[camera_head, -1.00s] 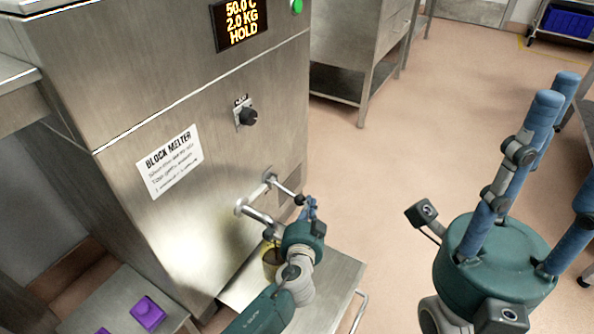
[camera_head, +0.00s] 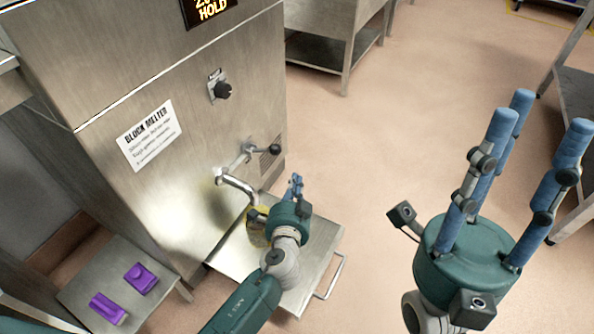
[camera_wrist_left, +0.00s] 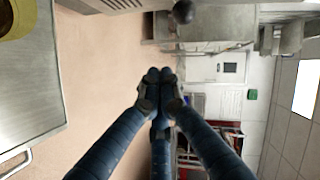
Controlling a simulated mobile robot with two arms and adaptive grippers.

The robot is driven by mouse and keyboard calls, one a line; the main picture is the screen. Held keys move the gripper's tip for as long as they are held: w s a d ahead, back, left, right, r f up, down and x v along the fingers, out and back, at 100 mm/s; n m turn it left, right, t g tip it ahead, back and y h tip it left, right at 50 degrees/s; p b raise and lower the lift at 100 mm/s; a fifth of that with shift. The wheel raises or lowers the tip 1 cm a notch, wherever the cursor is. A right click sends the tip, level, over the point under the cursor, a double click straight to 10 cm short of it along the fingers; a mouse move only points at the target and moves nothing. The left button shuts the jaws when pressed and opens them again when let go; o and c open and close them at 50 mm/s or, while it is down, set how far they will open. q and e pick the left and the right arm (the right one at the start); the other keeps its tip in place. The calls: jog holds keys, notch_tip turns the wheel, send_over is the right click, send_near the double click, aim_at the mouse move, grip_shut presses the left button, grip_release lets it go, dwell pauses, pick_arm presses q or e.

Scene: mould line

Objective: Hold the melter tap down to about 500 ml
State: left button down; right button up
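The steel block melter (camera_head: 200,140) has a tap with a curved spout (camera_head: 240,185) and a lever ending in a black knob (camera_head: 274,149). The lever sticks out roughly level. A yellowish container (camera_head: 256,230) stands below the spout, partly hidden by my left gripper; its fill level cannot be read. My left gripper (camera_head: 296,181) is below the knob and apart from it. In the left wrist view its fingertips (camera_wrist_left: 159,74) are together with nothing between them; the knob (camera_wrist_left: 183,12) shows beyond them. My right gripper (camera_head: 540,112) is open and empty, fingers up, at the right.
The container stands on a steel shelf (camera_head: 320,235) with a handle (camera_head: 332,278). Purple blocks (camera_head: 140,278) lie on a low table at lower left. The display (camera_head: 208,8) is cut off but shows HOLD. Open floor lies right of the melter.

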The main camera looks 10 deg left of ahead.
pick_arm(q)
jog(key=v, duration=0.4)
jog(key=shift+p, duration=0.3)
jog(key=shift+d+r, duration=0.1)
